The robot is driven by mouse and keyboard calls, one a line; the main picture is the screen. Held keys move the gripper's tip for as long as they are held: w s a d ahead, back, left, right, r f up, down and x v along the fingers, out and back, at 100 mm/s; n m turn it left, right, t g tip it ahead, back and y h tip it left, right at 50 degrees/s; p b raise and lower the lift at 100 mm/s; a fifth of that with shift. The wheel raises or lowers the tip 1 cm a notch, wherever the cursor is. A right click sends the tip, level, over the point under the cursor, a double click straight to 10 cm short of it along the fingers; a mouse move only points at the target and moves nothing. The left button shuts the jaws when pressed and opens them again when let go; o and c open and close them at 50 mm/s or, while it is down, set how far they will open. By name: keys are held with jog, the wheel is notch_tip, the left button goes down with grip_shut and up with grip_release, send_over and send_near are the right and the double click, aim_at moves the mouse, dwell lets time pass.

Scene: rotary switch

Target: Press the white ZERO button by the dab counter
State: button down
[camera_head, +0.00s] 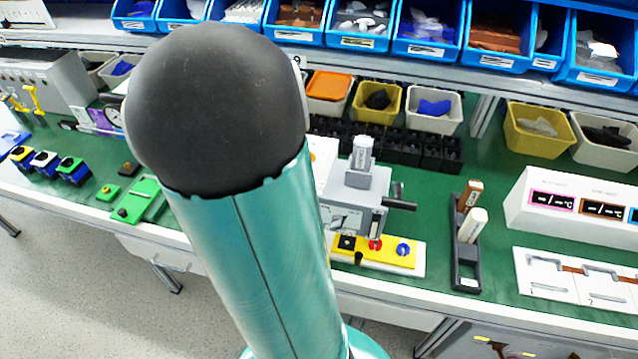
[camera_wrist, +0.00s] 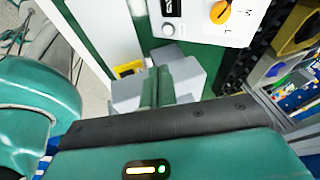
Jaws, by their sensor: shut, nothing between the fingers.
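In the wrist view a white panel (camera_wrist: 200,26) lies just beyond my gripper. It carries a small round white button (camera_wrist: 168,30) below a black display (camera_wrist: 171,8), and an orange rotary knob (camera_wrist: 221,11) with letters around it to the right. The button's lettering is too small to read. I cannot tell how far above the panel the fingertips are. In the head view my arm covers the gripper and the panel's button.
A small yellow item (camera_wrist: 128,68) is left of the fingers in the wrist view. In the head view, a grey device (camera_head: 352,190), a yellow button strip (camera_head: 385,251) and a black rack (camera_head: 466,245) stand right of my arm. Blue bins (camera_head: 428,35) line the shelf above.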

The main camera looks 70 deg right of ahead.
jog(key=x, duration=1.2)
jog(key=shift+w+d, duration=0.3)
jog(key=shift+d, duration=0.1)
jog(key=shift+w+d+f, duration=0.15)
jog(key=shift+d+f, duration=0.25)
jog(key=shift+f, duration=0.1)
